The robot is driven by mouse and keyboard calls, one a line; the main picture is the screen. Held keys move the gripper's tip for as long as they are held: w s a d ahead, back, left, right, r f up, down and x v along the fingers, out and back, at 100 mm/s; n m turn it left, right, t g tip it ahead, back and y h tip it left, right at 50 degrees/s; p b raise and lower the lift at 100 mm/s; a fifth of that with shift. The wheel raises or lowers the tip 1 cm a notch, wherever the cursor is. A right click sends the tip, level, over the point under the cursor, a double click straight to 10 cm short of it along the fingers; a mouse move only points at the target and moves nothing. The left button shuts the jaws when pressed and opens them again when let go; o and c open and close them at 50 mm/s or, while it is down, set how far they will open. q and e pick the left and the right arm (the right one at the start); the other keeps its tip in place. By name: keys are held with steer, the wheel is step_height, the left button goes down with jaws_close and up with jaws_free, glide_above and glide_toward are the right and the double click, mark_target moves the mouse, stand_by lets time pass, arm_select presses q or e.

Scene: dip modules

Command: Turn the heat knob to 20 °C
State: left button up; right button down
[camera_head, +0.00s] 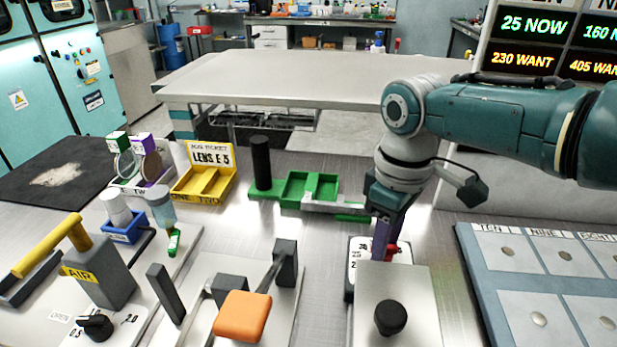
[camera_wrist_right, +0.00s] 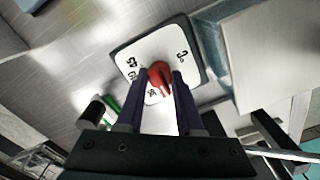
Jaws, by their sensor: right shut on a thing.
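The heat knob is red (camera_wrist_right: 160,76) and sits on a white dial plate (camera_wrist_right: 133,58) with a dark rim, marked °C and with numbers around it. In the head view the knob (camera_head: 393,249) shows only partly behind my gripper, and part of the dial plate (camera_head: 358,252) shows to its left. My right gripper (camera_head: 384,243) comes down from above with its fingers on either side of the knob, shut on it. In the wrist view the knob's pointer runs down between the fingers; the number it points at cannot be read. My left gripper is out of view.
A grey box with a black knob (camera_head: 390,317) stands just in front of the dial. An orange-padded lever (camera_head: 242,316) is to the left, and a blue numbered panel (camera_head: 470,262) to the right. A display (camera_head: 533,45) reads 25 NOW, 230 WANT.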

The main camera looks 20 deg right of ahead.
steer(key=shift+n, duration=1.1)
steer(key=c, duration=0.5)
jaws_free()
steer(key=shift+c, duration=0.2)
steer(key=shift+r, duration=0.1)
step_height(320, 180, up, 8)
steer(key=p, duration=0.2)
steer(key=shift+r+p, duration=0.2)
steer(key=shift+p, duration=0.1)
steer(key=shift+r, duration=0.7)
